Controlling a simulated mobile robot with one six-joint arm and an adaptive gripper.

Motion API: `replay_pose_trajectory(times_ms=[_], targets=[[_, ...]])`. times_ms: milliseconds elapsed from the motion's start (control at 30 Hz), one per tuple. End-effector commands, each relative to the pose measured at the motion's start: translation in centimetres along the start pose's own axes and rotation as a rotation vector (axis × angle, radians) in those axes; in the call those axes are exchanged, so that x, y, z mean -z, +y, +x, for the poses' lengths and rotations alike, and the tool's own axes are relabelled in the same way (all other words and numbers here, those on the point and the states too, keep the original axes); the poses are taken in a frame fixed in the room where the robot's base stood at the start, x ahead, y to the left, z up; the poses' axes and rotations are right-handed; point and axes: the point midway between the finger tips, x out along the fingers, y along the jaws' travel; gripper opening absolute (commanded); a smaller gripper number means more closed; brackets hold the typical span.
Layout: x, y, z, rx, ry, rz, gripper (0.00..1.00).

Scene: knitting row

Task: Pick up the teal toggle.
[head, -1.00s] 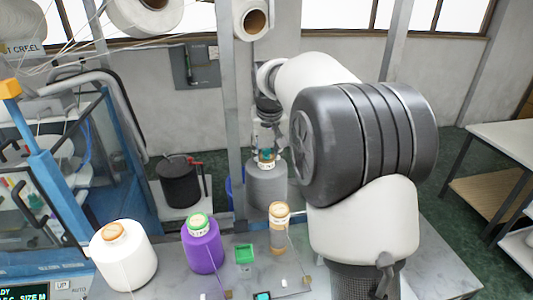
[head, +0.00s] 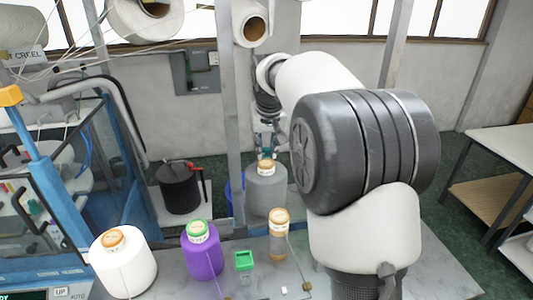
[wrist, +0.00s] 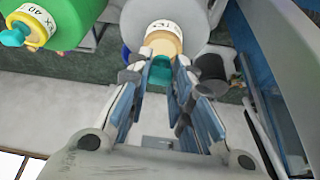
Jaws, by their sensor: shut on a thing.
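The teal toggle (wrist: 160,74) is between the two fingertips of my gripper (wrist: 159,80) in the wrist view. My gripper is shut on it. In the head view my gripper (head: 268,146) points down over the tan top of a grey cone (head: 266,188), with a bit of the teal toggle (head: 267,154) showing between the fingers. The cone's labelled tan top (wrist: 163,38) lies just beyond the toggle in the wrist view. I cannot tell whether the toggle still touches it.
A grey post (head: 231,110) rises left of my gripper. A yellow-topped green cone with another teal piece (wrist: 14,36) shows in the wrist view.

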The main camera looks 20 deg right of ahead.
Motion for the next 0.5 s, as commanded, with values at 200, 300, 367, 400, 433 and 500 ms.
replay_pose_trajectory(times_ms=[200,300,367,400,433,500], targets=[[2.5,0.0,-5.6,0.001,0.006,0.001,0.13],[3.6,0.0,-8.5,0.000,0.005,0.001,0.13],[4.3,0.0,-10.1,0.000,0.006,0.000,0.13],[4.7,0.0,-11.0,0.000,0.005,0.000,0.13],[4.9,0.0,-11.7,0.000,0.004,0.000,0.13],[5.5,0.0,-13.0,0.000,0.003,0.000,0.13]])
